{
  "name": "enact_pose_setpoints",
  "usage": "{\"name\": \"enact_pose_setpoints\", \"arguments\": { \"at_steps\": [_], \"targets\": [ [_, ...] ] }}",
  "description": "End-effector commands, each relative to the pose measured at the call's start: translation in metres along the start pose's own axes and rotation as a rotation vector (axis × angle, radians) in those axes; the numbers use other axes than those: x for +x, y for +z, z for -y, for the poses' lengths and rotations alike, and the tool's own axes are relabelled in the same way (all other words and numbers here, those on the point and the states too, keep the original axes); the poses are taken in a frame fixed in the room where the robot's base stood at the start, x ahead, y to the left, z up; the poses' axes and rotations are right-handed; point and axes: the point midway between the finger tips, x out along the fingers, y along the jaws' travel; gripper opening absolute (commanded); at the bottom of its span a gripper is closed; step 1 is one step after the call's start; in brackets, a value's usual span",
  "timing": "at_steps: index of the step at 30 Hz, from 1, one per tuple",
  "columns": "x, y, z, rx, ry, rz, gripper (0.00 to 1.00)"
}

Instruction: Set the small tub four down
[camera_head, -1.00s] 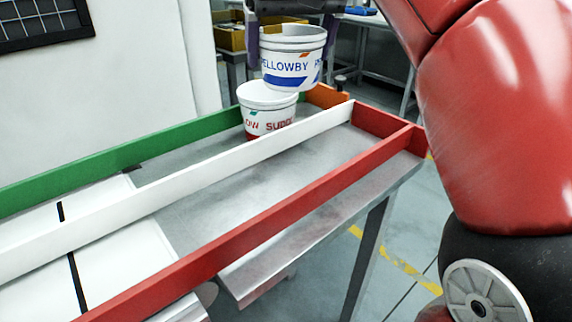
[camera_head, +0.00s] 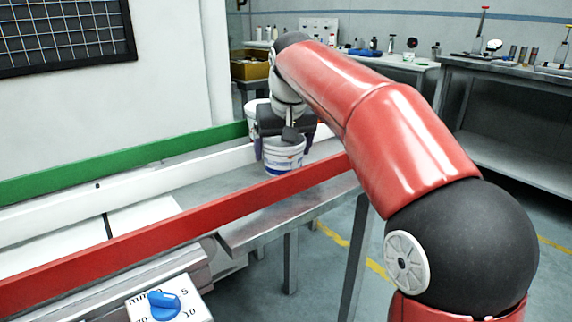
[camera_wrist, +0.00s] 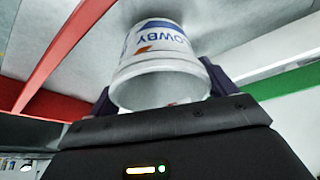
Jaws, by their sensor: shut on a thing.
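My gripper (camera_head: 282,148) is shut on a white tub (camera_head: 283,166) with blue and orange print, one finger on each side of it. In the wrist view the same tub (camera_wrist: 160,48) shows part of the name "LOWBY" and sits between the fingers (camera_wrist: 160,88). It looks upright, low in the lane between the white rail (camera_head: 130,189) and the red rail (camera_head: 180,226). I cannot tell whether its base touches the metal surface. A second white tub (camera_head: 252,107) stands behind, mostly hidden by my gripper.
A green rail (camera_head: 110,163) runs along the back. The metal lane floor (camera_head: 215,185) left of the held tub is clear. A blue knob (camera_head: 164,305) is at the front. Benches with bottles and tools (camera_head: 500,95) stand far right.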

Motion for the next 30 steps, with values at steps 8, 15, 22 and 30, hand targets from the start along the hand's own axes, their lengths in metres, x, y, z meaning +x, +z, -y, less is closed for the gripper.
{"name": "enact_pose_setpoints", "arguments": {
  "at_steps": [8,15,22,30],
  "targets": [
    [0.016,0.005,0.001,-0.001,0.000,0.001,0.63],
    [0.017,0.006,0.001,0.000,0.000,0.001,0.90],
    [0.017,0.006,0.001,0.000,-0.001,0.001,1.00],
    [-0.005,0.004,0.001,-0.001,-0.001,-0.003,1.00]
  ]
}}
